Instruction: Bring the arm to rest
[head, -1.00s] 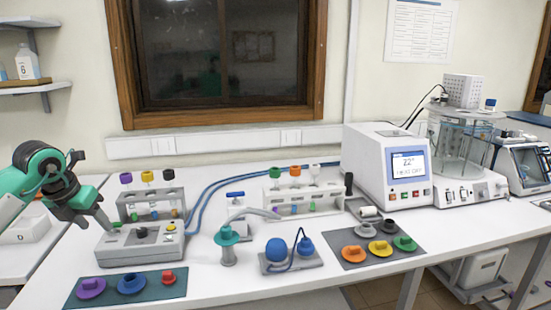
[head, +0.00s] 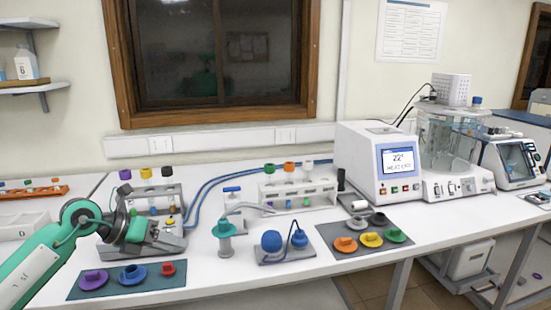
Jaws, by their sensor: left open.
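My left arm comes in from the lower left. My left gripper (head: 152,236) is low over the table, in front of the grey device with a yellow button (head: 171,222), and hides part of it. Its jaws are open and I see nothing held in them. Whether it touches the device I cannot tell. My right gripper is not in view.
A dark green mat (head: 75,292) with purple, blue and red pieces lies just below the gripper. A grey rack (head: 180,190) with capped tubes stands behind the device. A teal-topped stand (head: 224,230) is to the right. An orange rack (head: 40,191) stands at far left.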

